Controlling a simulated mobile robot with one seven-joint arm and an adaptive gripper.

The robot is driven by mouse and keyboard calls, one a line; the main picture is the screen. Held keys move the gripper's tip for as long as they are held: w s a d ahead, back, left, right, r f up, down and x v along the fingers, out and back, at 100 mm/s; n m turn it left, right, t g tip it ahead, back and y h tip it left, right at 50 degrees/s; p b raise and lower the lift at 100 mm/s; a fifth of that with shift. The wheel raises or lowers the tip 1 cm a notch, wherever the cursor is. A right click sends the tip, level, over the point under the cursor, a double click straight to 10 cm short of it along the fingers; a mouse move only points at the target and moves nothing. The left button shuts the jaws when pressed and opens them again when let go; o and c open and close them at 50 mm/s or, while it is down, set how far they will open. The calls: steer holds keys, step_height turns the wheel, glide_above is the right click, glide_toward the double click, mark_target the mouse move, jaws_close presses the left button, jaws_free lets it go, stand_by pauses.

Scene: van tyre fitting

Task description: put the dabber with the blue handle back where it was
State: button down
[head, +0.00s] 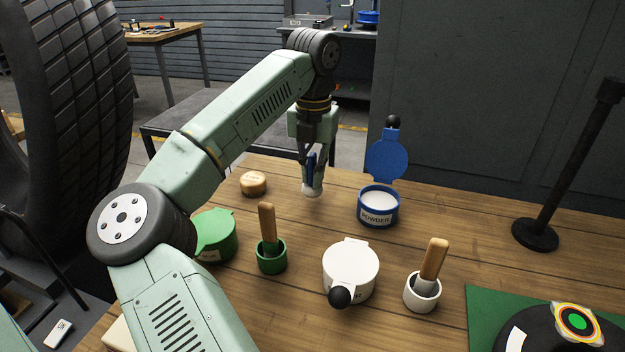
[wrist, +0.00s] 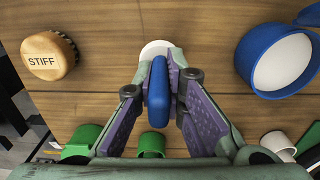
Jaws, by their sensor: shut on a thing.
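My gripper (head: 313,160) is shut on the blue handle of the dabber (head: 310,170). The dabber hangs upright with its white head (head: 312,190) down, above the table's back part. In the wrist view the blue handle (wrist: 158,95) sits between the two fingers, with the pale head partly hidden beyond it. A blue tub labelled POWDER (head: 378,207) stands open to the right of the dabber, with white powder inside and its blue lid raised. No empty blue holder shows in either view.
A wooden piece marked STIFF (wrist: 48,56) lies left of the dabber. A green tub (head: 214,235), a green cup with a wooden-handled dabber (head: 271,255), a lidded white tub (head: 350,272) and a white cup with a dabber (head: 422,292) stand nearer. A black post (head: 560,180) rises at right.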

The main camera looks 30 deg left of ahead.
steer(key=shift+f, duration=1.25)
steer(key=shift+f, duration=0.2)
steer(key=c, duration=1.7)
jaws_free()
steer(key=shift+o, duration=0.2)
step_height(320, 180, up, 12)
steer(key=shift+r+b, duration=0.2)
steer(key=shift+b, duration=0.1)
